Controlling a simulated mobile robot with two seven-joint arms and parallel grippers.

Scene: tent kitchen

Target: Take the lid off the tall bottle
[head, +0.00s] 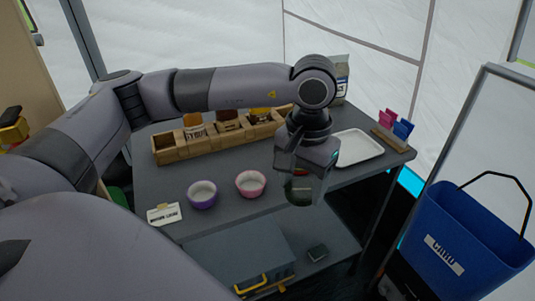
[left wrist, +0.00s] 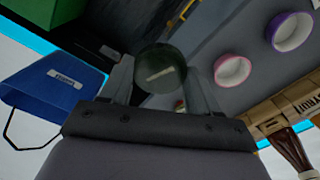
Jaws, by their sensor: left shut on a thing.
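My left gripper (head: 300,192) is over the right front part of the grey table, pointing down. It is shut on a dark green round thing (head: 299,196) with a reddish part above it. In the left wrist view the dark round thing (left wrist: 160,72) shows between the two fingers (left wrist: 160,80), with a pale label on it. I cannot tell whether it is the tall bottle or its lid; the fingers hide part of it. No other tall bottle is clearly visible. My right gripper is in neither view.
A wooden rack (head: 163,149) with several labelled items stands at the back. A purple bowl (head: 202,201) and a pink bowl (head: 250,189) stand in front. A white tray (head: 358,146) lies at the right. A blue bucket (head: 465,225) stands beyond the table's right edge.

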